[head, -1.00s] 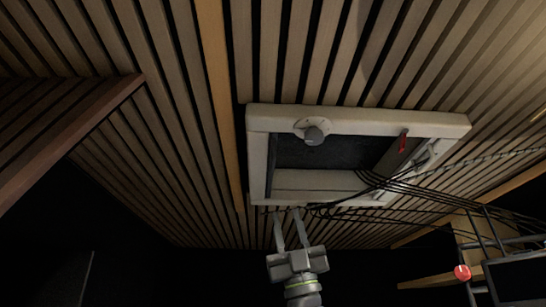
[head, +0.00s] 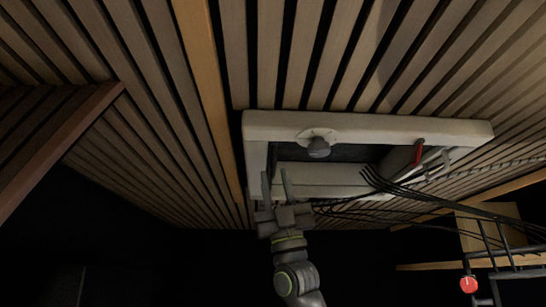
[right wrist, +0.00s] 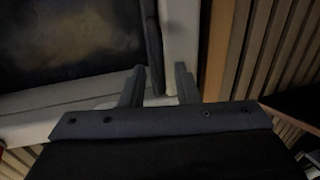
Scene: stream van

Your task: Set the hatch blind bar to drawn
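The hatch is a pale rectangular frame (head: 365,125) in the slatted ceiling, with a dark panel (head: 350,154) inside. A pale bar (head: 325,172) runs across the near part of the opening; I take it for the blind bar, though its end by the gripper is partly hidden. My right gripper (head: 275,178) is raised at the hatch's near left corner. Its two fingers stand apart with nothing visibly held. In the right wrist view the open fingers (right wrist: 160,75) are in front of the corner where the pale bar (right wrist: 65,105) meets the side post (right wrist: 178,35). Contact cannot be told. My left gripper is out of view.
A round knob (head: 318,147) sits on the far frame side and a red handle (head: 419,152) at the right. Black cables (head: 430,195) hang across the right corner. A dark rack with a red knob (head: 469,284) stands lower right. A wooden beam (head: 60,150) is at left.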

